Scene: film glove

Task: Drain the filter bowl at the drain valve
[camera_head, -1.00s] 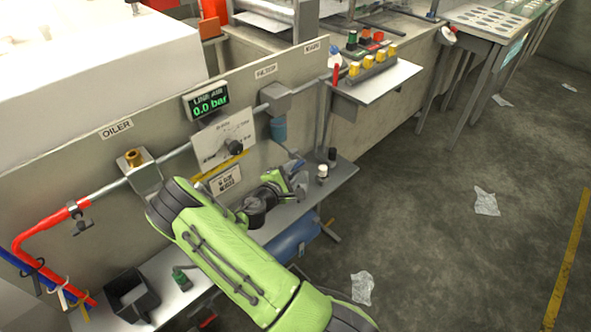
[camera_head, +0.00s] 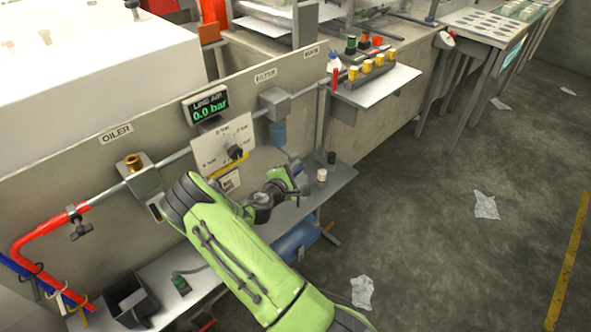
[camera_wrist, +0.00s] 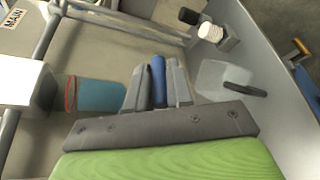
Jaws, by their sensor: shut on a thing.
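The filter bowl (camera_head: 278,133) is a blue-teal cylinder below a grey filter head (camera_head: 274,102) on the panel pipe. In the wrist view the bowl (camera_wrist: 100,95) lies left of my fingers, with a red ring near its head. My gripper (camera_wrist: 158,85) is shut on a narrow blue part (camera_wrist: 158,72) in line with the bowl's lower end, seemingly the drain valve. The fingers hide much of it. In the head view my gripper (camera_head: 294,170) is small and partly hidden below the bowl. The line air display (camera_head: 208,104) reads 0.0 bar.
A pale container (camera_wrist: 215,78) with a dark handle is just beyond my fingers. A white-capped bottle (camera_head: 321,177) and a black cylinder (camera_head: 331,157) stand on the shelf to the right. A black bin (camera_head: 128,298) stands at the left. A blue tank (camera_head: 296,241) is below the shelf.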

